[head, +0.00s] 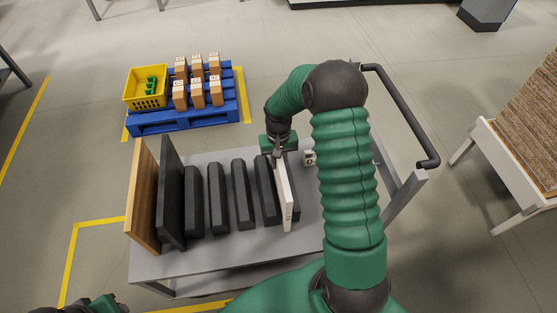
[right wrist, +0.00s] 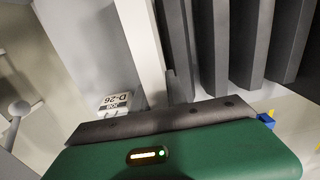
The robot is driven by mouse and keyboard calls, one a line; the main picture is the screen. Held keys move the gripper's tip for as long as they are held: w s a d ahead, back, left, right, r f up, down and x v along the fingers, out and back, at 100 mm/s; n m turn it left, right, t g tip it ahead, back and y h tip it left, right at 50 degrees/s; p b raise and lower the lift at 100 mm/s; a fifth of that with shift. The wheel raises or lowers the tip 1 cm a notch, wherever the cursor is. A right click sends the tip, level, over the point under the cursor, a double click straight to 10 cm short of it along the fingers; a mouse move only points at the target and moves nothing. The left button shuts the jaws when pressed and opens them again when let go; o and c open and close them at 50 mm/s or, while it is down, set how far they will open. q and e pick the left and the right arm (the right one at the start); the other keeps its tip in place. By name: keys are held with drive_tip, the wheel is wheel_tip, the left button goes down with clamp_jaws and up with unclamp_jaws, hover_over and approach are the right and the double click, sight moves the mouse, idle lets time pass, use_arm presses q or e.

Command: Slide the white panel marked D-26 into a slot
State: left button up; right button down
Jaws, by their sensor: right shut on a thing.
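The white panel (head: 285,197) stands upright, slightly tilted in the picture, at the right end of the row of dark dividers (head: 243,195) on the grey cart. It also shows in the right wrist view (right wrist: 138,45), with a white D-26 tag (right wrist: 115,103) beside it. My right gripper (head: 277,152) is shut on the panel's far end.
A wooden panel (head: 142,200) and a tall dark panel (head: 170,195) stand at the row's left end. Gaps separate the dividers. The grey cart (head: 200,258) has bare room in front and a handle (head: 405,115) at right. A blue pallet (head: 185,119) with boxes stands behind.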

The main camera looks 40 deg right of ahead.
drive_tip(key=shift+r, duration=0.1)
drive_tip(key=c, duration=1.2)
unclamp_jaws()
drive_tip(key=shift+c, duration=0.2)
drive_tip(key=shift+s+a, duration=0.1)
wheel_tip(320, 180, up, 17)
drive_tip(key=p, duration=0.2)
drive_tip(key=s+a+n+t+p, duration=0.1)
drive_tip(key=s+a+n+p, duration=0.1)
drive_tip(key=s+a, duration=0.3)
drive_tip(key=s+a+f+n+t+p, duration=0.1)
drive_tip(key=s+a+n, duration=0.3)
drive_tip(key=a, duration=1)
drive_tip(key=shift+s+f+t+p, duration=0.3)
drive_tip(key=shift+s+p, duration=0.15)
drive_tip(key=shift+s, duration=0.55)
